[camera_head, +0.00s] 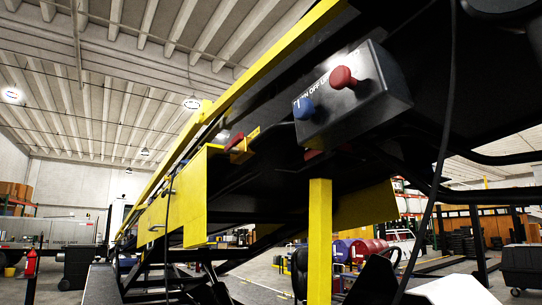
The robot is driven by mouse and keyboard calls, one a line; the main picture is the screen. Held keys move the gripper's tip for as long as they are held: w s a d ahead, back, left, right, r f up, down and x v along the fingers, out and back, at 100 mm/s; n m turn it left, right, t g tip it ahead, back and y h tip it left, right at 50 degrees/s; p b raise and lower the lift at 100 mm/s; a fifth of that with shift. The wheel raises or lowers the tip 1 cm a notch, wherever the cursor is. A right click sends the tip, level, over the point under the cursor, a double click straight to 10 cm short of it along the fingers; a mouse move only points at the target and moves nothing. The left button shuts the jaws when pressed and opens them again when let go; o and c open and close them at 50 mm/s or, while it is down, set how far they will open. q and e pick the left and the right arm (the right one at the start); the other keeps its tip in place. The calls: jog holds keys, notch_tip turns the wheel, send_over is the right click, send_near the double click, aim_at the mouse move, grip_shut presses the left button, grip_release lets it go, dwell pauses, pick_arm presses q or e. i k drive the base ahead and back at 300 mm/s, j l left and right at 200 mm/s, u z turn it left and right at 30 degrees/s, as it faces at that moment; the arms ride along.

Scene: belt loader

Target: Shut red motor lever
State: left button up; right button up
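A dark control box (372,95) with white lettering that reads partly "ON OFF" is mounted on the underside of the tilted loader boom, at upper right. A red knob (343,77) sticks out from its face. A blue knob (304,109) sits lower and to the left on the same box. A small red lever-like part (235,142) sits farther left, above a yellow panel. I cannot tell from this view which red part is the motor lever, or whether either is open or shut. Neither of my grippers is in view.
A yellow boom rail (262,72) runs diagonally overhead. A yellow upright post (320,240) stands below the box, and a yellow panel (195,200) hangs at left. A black cable (446,130) hangs at right. Drums (360,250) and shelving stand far behind.

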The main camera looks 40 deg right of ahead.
aim_at(231, 148)
jog(key=z, duration=0.85)
